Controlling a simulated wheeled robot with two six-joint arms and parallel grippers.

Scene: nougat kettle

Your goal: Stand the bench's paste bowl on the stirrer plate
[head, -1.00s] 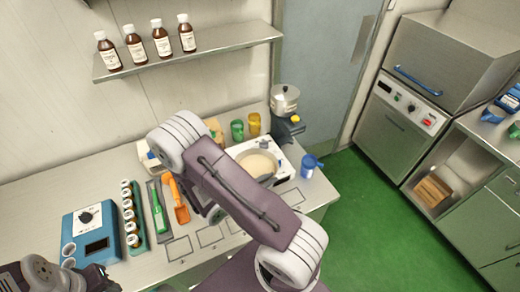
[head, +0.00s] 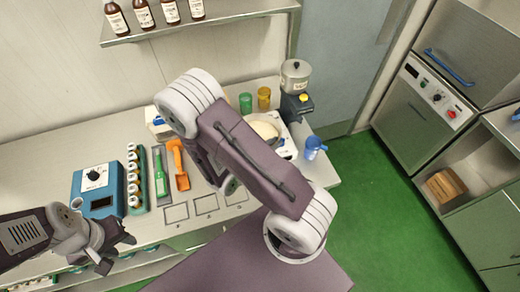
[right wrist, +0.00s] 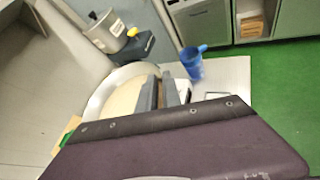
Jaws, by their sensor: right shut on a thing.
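The paste bowl (head: 263,129), a round metal bowl with cream paste, shows partly behind my right arm in the head view. The right wrist view shows the bowl (right wrist: 119,78) large, with my right gripper (right wrist: 162,90) shut on its near right rim. The white stirrer plate (head: 287,150) shows at the bowl's right and front, partly hidden. The bowl is over it, but I cannot tell whether it touches. My right gripper is hidden by the arm in the head view. My left gripper (head: 116,252) is open and empty at the bench's front left.
A blue jug (head: 313,147) stands right of the plate near the bench edge. A pot on a dark stand (head: 295,76) and green (head: 245,103) and yellow (head: 264,98) cups stand behind. A blue device (head: 97,190), a vial rack, and green and orange tools lie left.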

